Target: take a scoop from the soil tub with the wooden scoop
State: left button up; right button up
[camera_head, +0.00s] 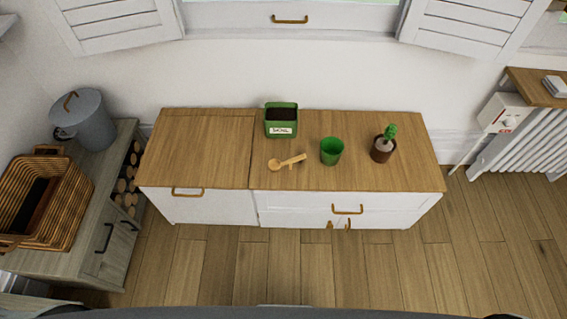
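The green soil tub (281,120), with a white label on its front and dark soil inside, stands on the wooden top of the white cabinet (205,150), near its back edge. The wooden scoop (287,162) lies on the cabinet top in front of the tub, with its round bowl to the left and its handle pointing right and slightly back. It is apart from the tub. Neither of my grippers shows in the head view.
An empty-looking green pot (331,151) stands right of the scoop, and a brown pot with a small green plant (383,144) stands further right. The cabinet top's left part is clear. A wicker basket (65,205) and grey lidded bucket (87,122) are at left; a radiator (525,143) is at right.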

aim_at(274, 165)
jog(key=i+j+z, duration=0.35)
jog(key=j, duration=0.2)
jog(key=j+z, duration=0.25)
jog(key=z, duration=1.05)
